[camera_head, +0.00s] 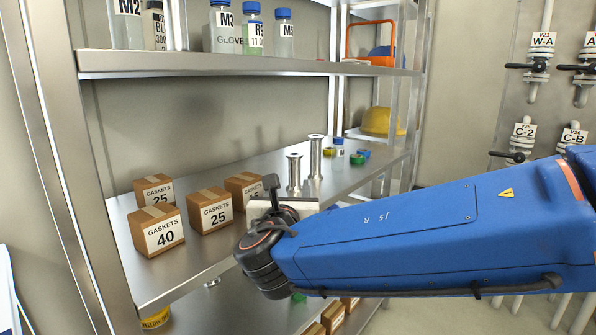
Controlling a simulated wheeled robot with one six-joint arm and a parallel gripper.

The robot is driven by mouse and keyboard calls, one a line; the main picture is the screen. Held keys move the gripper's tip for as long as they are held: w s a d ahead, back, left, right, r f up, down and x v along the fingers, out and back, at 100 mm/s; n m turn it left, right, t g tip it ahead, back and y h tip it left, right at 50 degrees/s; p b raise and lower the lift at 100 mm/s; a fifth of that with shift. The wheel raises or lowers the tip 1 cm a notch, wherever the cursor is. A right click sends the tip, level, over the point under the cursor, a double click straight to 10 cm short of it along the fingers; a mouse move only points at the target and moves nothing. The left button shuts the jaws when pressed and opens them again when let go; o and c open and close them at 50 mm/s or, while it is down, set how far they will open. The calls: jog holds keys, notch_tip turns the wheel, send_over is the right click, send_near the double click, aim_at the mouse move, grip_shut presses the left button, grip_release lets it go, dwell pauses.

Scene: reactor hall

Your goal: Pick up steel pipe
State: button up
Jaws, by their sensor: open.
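Two upright steel pipes with flanged ends stand on the middle shelf, a nearer one (294,172) and a slightly farther, taller-looking one (315,158). The lower part of the nearer pipe is hidden behind my gripper. My gripper (271,188) is at the end of my blue arm, over the front of the shelf, just left of and in front of the pipes. One dark finger shows; the other is not clear. It is open, with nothing seen in it.
Several gasket boxes (164,230) stand left of my gripper on the shelf (210,255). Small bottles and coloured caps (338,148) sit right of the pipes. The upper shelf (230,64) holds labelled bottles. A yellow helmet (382,121) is at the back right.

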aim_at(296, 166)
jog(key=w, duration=1.6)
jog(key=shift+w+d, duration=0.35)
jog(key=shift+d, duration=0.05)
grip_shut()
